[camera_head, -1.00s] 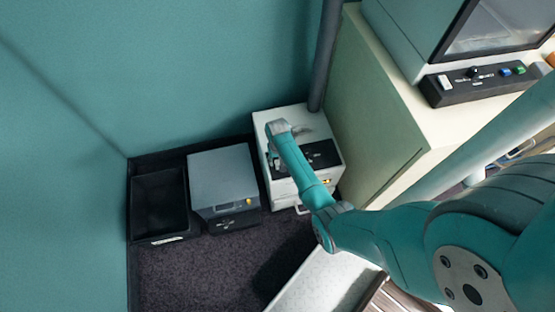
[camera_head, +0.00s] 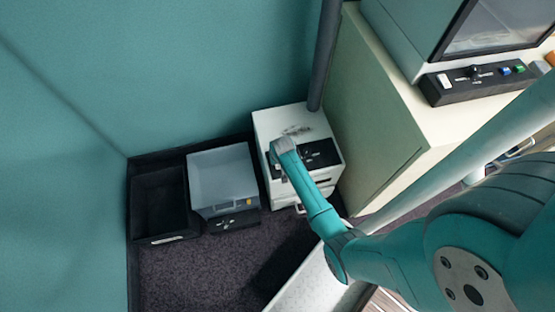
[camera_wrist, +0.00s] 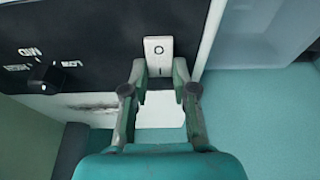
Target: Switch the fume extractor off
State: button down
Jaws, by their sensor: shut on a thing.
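The O end shows clear above the fingers. In the head view my wrist covers the left part of the panel, and the fingertips are hidden.
A grey box (camera_head: 222,170) and an open black tray (camera_head: 159,200) stand left of the unit. A cream cabinet (camera_head: 375,130) is close on the right, with another control panel (camera_head: 480,82) on top. A dark pipe (camera_head: 324,55) rises behind. Carpet in front is free.

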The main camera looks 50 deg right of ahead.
jog(key=c, duration=0.9)
grip_release()
jog(key=v, duration=1.2)
